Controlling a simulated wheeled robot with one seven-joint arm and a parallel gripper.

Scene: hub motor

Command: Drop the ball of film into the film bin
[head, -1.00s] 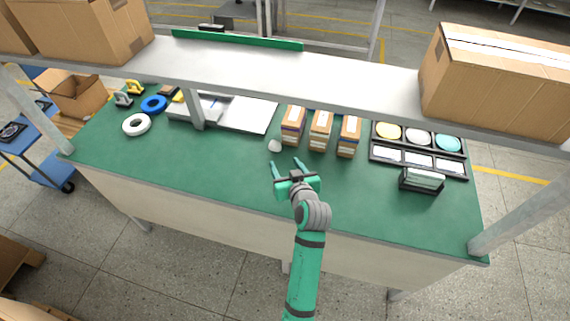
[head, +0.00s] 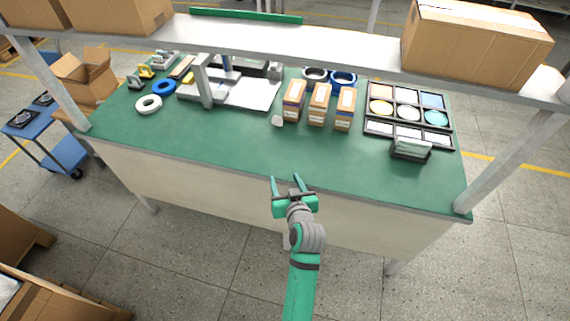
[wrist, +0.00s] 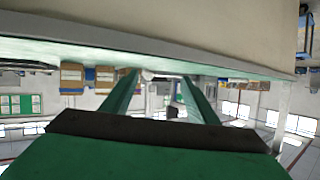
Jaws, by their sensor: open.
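A small whitish lump (head: 277,121), which looks like the ball of film, lies on the green worktable (head: 190,150), left of the small cartons. My gripper (head: 285,179) is open and empty at the table's front edge, well short of the lump. In the wrist view the two green fingers (wrist: 162,95) stand apart with nothing between them. No bin is clearly marked as the film bin. An open cardboard box (head: 60,290) on the floor at the lower left has something pale inside, too cut off to identify.
Small cartons (head: 319,104) and a parts tray (head: 408,130) stand behind and to the right. A shelf (head: 290,48) with large boxes (head: 475,42) spans above the table. A blue cart (head: 62,150) and an open box (head: 85,75) are at the left. The front floor is clear.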

